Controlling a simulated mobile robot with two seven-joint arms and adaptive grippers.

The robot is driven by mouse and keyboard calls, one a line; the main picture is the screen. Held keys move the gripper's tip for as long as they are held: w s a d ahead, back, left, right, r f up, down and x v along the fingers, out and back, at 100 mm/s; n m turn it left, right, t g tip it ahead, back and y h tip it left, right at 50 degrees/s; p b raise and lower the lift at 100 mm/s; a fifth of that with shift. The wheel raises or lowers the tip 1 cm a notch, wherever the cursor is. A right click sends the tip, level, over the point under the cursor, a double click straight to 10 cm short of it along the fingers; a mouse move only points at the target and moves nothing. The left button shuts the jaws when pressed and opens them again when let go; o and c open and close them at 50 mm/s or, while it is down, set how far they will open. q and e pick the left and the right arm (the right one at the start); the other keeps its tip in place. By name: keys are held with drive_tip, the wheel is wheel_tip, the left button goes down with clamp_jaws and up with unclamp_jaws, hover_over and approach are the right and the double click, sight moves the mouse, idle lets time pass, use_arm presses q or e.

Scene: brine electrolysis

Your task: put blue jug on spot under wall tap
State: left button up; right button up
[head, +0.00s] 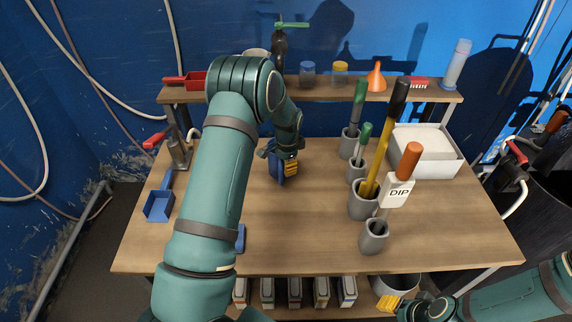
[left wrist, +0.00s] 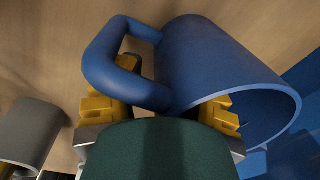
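The blue jug (head: 277,168) is at the back middle of the table (head: 320,215), largely covered by my left gripper (head: 284,172). In the left wrist view the jug (left wrist: 215,75) is large and close, with its open mouth at lower right and its thick handle at left. The yellow fingers of my left gripper (left wrist: 160,112) are apart, one by the handle and one by the jug's body; I cannot tell whether they press on it. The black wall tap (head: 280,45) with a green lever is on the back wall. The spot under it is not visible. My right gripper (head: 390,303) is low at the front right.
Grey holders (head: 373,238) with tools stand at right, before a white bin (head: 427,148). A shelf (head: 320,95) with jars and a funnel runs along the back. A blue scoop (head: 158,205) lies at left. The table's centre is bare.

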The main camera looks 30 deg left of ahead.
use_arm(q)
drive_tip(key=shift+r, duration=0.1)
wheel_tip(320, 180, up, 12)
drive_tip(key=p, duration=0.1)
drive_tip(key=shift+s+d, duration=0.25)
drive_tip(key=shift+d, duration=0.1)
idle(0.7)
